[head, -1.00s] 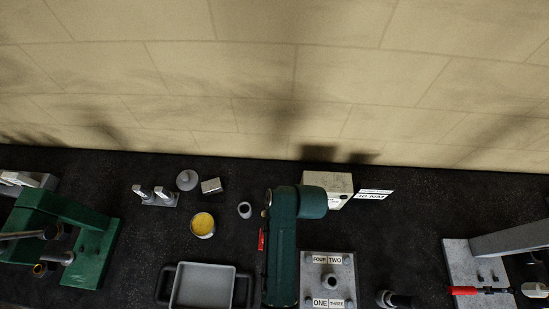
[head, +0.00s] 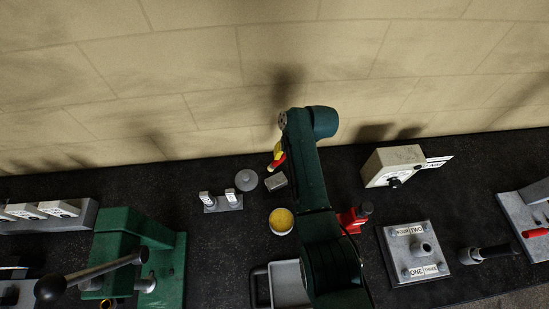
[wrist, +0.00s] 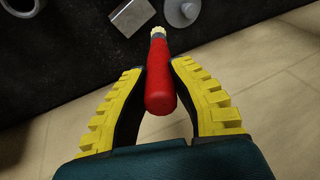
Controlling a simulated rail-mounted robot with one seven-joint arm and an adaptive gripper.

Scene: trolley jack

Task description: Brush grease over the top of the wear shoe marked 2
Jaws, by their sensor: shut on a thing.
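My gripper (head: 277,160) is shut on a brush with a red handle (wrist: 160,80) and short pale bristles (wrist: 157,30). In the head view the brush is held above the back of the bench, near a grey lid. A round tin of yellow grease (head: 281,222) stands open in front of the gripper. At the far left a grey rack (head: 84,222) carries several pale, tilted blocks (head: 60,208) with small labels, which may be the wear shoes. Their marks are too small to read, so I cannot tell which is 2.
A small two-post stand (head: 223,203), a grey block (head: 276,181) and a round lid (head: 247,180) lie near the tin. A green press (head: 140,255) with a lever stands between rack and tin. My arm partly hides a grey tray (head: 286,283) and red object (head: 350,222).

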